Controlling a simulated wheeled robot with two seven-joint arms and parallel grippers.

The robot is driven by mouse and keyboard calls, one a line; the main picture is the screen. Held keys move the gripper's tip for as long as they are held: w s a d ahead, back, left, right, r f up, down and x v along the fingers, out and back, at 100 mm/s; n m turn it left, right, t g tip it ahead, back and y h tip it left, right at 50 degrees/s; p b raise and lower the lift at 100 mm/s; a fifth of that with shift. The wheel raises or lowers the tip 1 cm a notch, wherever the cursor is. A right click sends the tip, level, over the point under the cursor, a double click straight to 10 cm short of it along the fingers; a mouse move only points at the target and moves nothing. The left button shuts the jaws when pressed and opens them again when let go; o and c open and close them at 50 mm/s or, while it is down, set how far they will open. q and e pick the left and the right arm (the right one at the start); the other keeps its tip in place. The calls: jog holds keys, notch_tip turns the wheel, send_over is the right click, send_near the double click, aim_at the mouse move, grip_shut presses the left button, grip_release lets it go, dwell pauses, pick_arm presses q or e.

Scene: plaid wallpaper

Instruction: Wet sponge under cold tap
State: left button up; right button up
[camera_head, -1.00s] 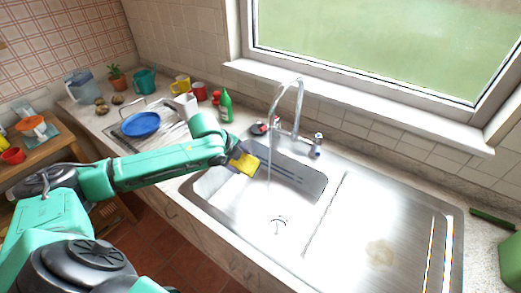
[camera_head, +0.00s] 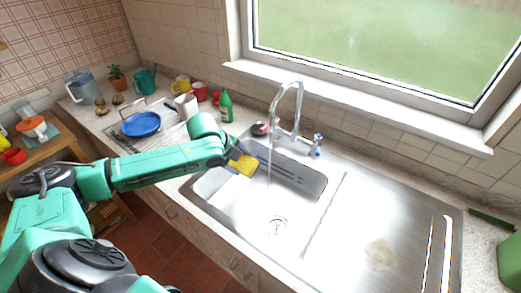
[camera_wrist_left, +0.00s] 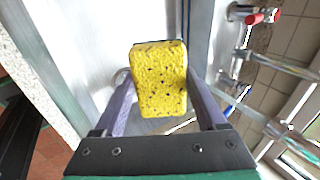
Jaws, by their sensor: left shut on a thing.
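A yellow sponge (camera_head: 244,166) is in my left gripper (camera_head: 235,162), over the left side of the steel sink basin (camera_head: 300,205). In the left wrist view the sponge (camera_wrist_left: 160,82) sits between the two fingers of my shut left gripper (camera_wrist_left: 158,90). The tap (camera_head: 297,100) has a curved spout, and a thin stream of water (camera_head: 269,175) seems to fall from it into the basin. The sponge is to the left of this stream, apart from it in the head view. The blue-marked cold tap handle (camera_head: 317,141) is right of the spout. My right gripper is out of view.
The drain (camera_head: 277,225) lies in the basin floor. A steel draining board (camera_head: 370,235) is on the right. A green bottle (camera_head: 226,106), mugs (camera_head: 187,105) and a rack with a blue plate (camera_head: 141,123) stand left of the sink. A window sill (camera_head: 360,105) runs behind.

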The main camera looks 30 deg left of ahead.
pick_arm(q)
jog(key=s+r+p, duration=0.1)
jog(key=s+p, duration=0.1)
jog(key=s+a+r+p, duration=0.1)
jog(key=s+r+p, duration=0.1)
jog(key=shift+r, duration=0.3)
jog(key=shift+s+r, duration=0.15)
jog(key=shift+s, duration=0.1)
